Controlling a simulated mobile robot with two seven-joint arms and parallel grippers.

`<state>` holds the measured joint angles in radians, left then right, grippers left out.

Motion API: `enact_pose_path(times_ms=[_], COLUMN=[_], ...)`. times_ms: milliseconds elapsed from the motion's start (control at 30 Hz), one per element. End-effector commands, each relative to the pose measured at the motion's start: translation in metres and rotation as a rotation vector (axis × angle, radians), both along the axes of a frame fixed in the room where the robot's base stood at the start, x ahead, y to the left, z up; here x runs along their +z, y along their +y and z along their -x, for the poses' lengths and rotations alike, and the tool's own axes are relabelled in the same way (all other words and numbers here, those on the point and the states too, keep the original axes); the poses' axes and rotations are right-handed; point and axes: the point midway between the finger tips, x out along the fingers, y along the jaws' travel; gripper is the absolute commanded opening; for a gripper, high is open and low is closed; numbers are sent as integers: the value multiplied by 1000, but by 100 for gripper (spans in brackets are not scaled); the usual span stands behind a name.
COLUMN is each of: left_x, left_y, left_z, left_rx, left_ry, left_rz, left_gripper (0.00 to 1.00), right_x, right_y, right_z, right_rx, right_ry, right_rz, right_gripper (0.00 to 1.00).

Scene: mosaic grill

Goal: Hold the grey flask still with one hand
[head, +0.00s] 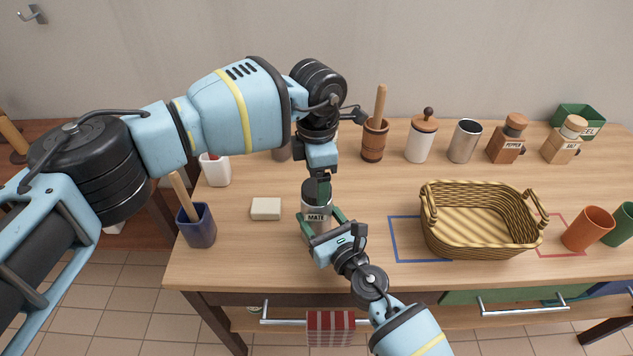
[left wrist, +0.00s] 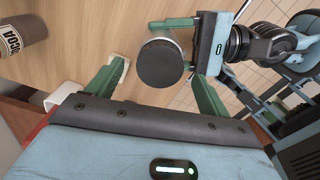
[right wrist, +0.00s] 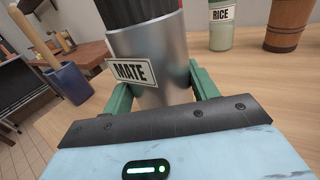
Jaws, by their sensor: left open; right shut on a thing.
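The grey flask (head: 315,222) is a metal cylinder with a MATE label and a dark top, standing upright on the wooden counter. My right gripper (head: 322,228) is shut on its body from the front; in the right wrist view its green fingers flank the flask (right wrist: 165,48). My left gripper (head: 321,178) points down from above, close over the flask's top. In the left wrist view its green fingers are open, with the flask's round dark lid (left wrist: 162,63) between them. I cannot tell whether they touch the lid.
A wicker basket (head: 480,249) stands right of the flask, beside a blue outline (head: 391,240). A pale block (head: 266,209) and a blue pot (head: 199,228) are to the left. Jars and mills line the back. Orange (head: 588,230) and green cups stand far right.

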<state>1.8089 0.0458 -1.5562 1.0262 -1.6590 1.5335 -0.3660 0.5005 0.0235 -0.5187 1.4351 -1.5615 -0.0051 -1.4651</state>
Motion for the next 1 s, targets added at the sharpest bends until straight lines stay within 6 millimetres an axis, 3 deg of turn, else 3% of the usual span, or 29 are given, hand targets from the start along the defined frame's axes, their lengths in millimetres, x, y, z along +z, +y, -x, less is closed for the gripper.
enact_pose_path(times_ms=[200,433,633,933,967,1000], left_x=[46,82,95,96,96,96], left_y=[0,0,0,0,0,0], left_z=[-1,0,0,0,0,0], left_rx=[0,0,0,0,0,0], left_ry=[-3,-1,1,1,1,1], left_rz=[1,1,1,1,1,1], left_gripper=[80,80,80,80,80,80], right_x=[-2,-2,-2,-2,-2,-2], right_y=[0,0,0,0,0,0], right_z=[1,1,1,1,1,1], right_rx=[1,0,0,0,0,0], right_ry=[4,4,4,4,4,4], right_rz=[0,0,0,0,0,0], right_gripper=[0,0,0,0,62,68])
